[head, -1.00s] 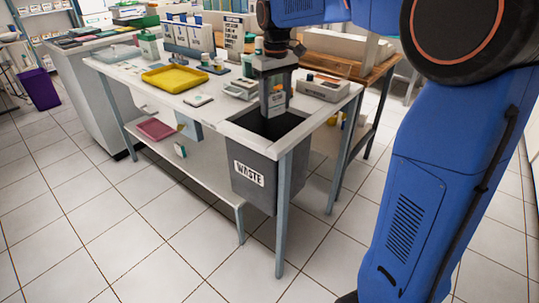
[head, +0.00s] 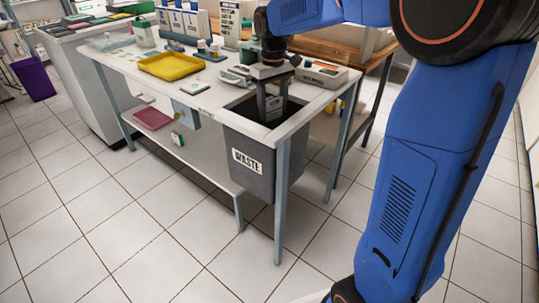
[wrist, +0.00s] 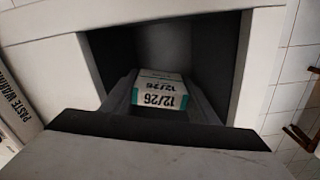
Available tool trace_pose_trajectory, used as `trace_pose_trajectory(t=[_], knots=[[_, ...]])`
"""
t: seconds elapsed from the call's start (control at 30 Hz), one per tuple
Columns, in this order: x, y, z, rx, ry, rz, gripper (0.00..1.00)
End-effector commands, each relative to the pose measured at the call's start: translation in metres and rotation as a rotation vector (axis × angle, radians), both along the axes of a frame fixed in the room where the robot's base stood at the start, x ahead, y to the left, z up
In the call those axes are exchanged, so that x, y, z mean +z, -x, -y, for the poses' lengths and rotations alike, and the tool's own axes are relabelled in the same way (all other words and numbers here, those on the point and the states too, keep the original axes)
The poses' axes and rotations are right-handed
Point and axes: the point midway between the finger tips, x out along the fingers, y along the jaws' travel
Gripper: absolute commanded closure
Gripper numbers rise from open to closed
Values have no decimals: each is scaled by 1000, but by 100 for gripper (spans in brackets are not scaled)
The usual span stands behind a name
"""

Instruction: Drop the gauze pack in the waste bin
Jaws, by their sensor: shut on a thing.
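My gripper (head: 271,112) points down into the square opening of the grey waste bin (head: 238,140), which hangs in the table's near corner and has a WASTE label. It is shut on the gauze pack (head: 277,108), a small pale box with a teal edge, partly hidden by the fingers. In the wrist view the gauze pack (wrist: 163,88) shows "12/26" print against the dark inside of the waste bin (wrist: 205,55). The pack is at or a little below the rim level. The bin's floor is too dark to make out.
A lower shelf (head: 185,145) holds a pink tray (head: 152,118). The near tiled floor is clear.

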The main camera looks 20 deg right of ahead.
Motion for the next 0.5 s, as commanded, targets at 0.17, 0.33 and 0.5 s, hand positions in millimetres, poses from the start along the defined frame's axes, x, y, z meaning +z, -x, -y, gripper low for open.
trace_pose_trajectory(t=[0.17,0.33,0.5], knots=[[0,0,0,0,0,0,32],[0,0,0,0,0,0,24],[1,0,0,0,0,0,24]])
